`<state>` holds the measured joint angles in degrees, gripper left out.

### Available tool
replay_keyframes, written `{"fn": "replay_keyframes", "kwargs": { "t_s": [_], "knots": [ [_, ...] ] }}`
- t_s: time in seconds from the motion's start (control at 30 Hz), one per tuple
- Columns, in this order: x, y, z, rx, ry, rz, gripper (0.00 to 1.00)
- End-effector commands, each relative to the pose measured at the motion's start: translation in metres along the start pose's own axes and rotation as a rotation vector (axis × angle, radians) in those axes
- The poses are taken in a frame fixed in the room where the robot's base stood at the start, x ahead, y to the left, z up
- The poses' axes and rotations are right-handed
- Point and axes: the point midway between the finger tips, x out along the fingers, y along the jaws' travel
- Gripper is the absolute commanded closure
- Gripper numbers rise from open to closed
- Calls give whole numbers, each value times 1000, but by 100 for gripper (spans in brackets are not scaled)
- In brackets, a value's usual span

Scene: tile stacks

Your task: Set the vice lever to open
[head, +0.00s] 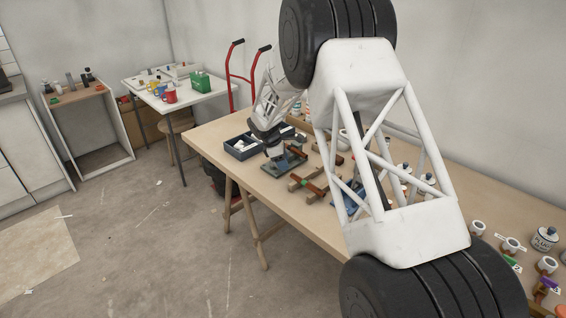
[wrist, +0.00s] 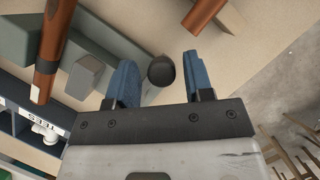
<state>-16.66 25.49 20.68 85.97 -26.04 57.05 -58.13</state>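The vice (head: 283,163) stands on the long wooden table in the head view, a low grey-blue thing with a brown bar on it. My gripper (head: 271,149) is just above and beside it there, with the fingers hard to make out. In the wrist view my gripper (wrist: 160,82) is open, its two blue fingers spread apart. A dark round knob (wrist: 161,70) shows between the fingertips, with clear gaps on both sides. Grey blocks of the vice (wrist: 88,76) lie to the left, with a brown bar (wrist: 50,50) crossing in front. I cannot tell which part is the lever.
A dark divided bin (head: 243,147) stands just left of the vice; its lettered edge (wrist: 42,124) shows in the wrist view. Wooden clamps (head: 309,184) lie to the right. Several jars and cups stand farther right. The table's front edge is close by.

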Motion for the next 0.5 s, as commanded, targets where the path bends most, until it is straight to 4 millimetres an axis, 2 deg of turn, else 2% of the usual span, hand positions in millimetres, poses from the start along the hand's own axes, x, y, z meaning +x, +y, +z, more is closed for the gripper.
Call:
{"fn": "replay_keyframes", "kwargs": {
  "t_s": [0.33,0.5],
  "knots": [
    [0,0,0,0,0,-1,47],
    [-8,0,0,0,0,0,47]
  ]
}}
